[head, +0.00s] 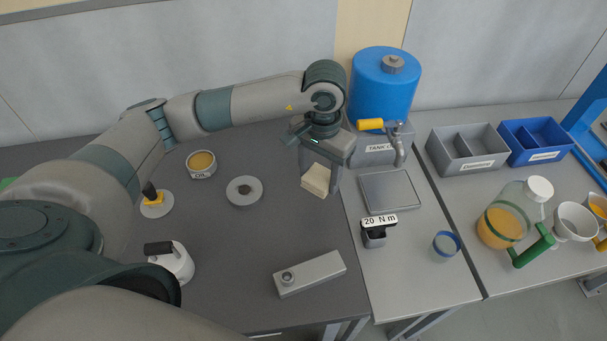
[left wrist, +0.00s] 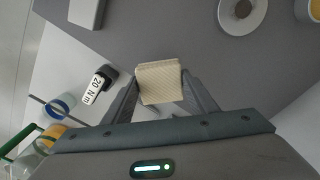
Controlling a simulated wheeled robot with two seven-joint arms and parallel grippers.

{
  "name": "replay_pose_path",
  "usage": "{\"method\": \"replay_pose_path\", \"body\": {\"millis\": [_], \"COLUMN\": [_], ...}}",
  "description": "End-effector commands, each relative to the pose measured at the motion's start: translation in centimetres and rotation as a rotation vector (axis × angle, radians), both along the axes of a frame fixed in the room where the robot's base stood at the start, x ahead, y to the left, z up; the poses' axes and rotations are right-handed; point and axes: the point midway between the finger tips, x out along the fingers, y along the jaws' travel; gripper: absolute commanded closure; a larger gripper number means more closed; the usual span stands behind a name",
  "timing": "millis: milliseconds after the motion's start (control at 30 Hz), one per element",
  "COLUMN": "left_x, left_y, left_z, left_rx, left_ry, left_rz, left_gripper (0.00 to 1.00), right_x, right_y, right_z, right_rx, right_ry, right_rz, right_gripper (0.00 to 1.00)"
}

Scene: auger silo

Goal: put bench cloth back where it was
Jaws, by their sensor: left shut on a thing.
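The bench cloth (head: 316,180) is a small cream folded block. My left gripper (head: 322,172) is shut on it near the right edge of the dark table section. In the left wrist view the cloth (left wrist: 159,82) sits between the two fingertips (left wrist: 160,92), with its ribbed face showing. I cannot tell whether the cloth touches the table. My right gripper does not show in either view.
A blue tank (head: 383,88) with a tap stands behind the gripper. A grey plate (head: 390,191) and a black "20 N m" piece (head: 373,235) lie to its right. A round grey disc (head: 244,191) and a grey block (head: 310,274) are on the dark table (head: 235,265).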

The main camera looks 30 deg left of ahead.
Motion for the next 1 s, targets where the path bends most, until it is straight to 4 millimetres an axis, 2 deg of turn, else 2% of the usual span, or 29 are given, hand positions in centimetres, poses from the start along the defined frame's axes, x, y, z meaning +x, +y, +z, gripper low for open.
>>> {"method": "replay_pose_path", "body": {"millis": [100, 333, 833, 1000], "left_x": [0.8, 2.0, 2.2, 2.1], "left_y": [2.2, 4.8, 5.2, 5.2], "left_z": [-1.0, -2.9, -3.6, -5.2], "left_rx": [0.003, 0.001, 0.0, 0.0], "left_ry": [0.005, 0.002, 0.0, 0.003], "left_rz": [0.005, 0.002, -0.001, 0.0], "left_gripper": [0.72, 0.72, 0.72, 0.72], "right_x": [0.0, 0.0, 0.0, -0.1], "right_y": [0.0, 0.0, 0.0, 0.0], "right_z": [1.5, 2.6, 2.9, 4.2], "right_rx": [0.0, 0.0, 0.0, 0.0], "right_ry": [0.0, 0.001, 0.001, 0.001], "right_rz": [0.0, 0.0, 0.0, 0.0], "right_gripper": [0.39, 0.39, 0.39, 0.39]}}
